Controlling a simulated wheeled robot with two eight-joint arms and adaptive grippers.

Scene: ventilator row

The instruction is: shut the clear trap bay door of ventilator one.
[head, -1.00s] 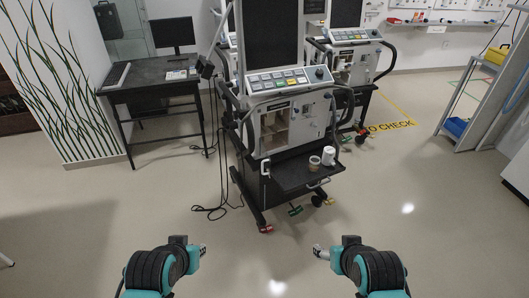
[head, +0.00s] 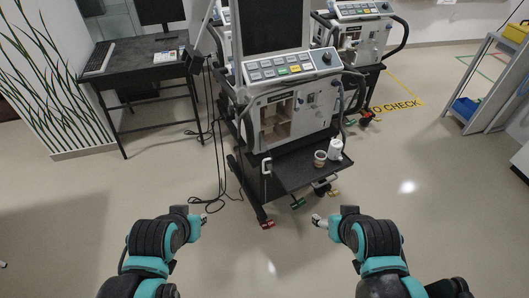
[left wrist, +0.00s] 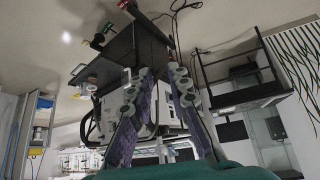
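Ventilator one (head: 290,85) stands in the middle of the head view, a white front under a slanted button panel. Its open bay (head: 277,120) shows beige inner walls at the front left. I cannot clearly make out the clear door's panel or its angle. A white handle (head: 266,165) shows below the bay's left side. My left gripper (head: 203,220) is low and in front of the cart, apart from it. In the left wrist view its two purple-padded fingers (left wrist: 162,78) are spread and empty, with the ventilator beyond. My right gripper (head: 318,221) is also apart from the cart, its fingers too small to read.
A dark shelf (head: 288,177) juts out below the bay, holding a small cup (head: 320,158) and a white bottle (head: 336,147). Cables (head: 213,202) lie on the floor at left near a desk (head: 140,68). Another ventilator (head: 360,40) stands behind right. The front floor is clear.

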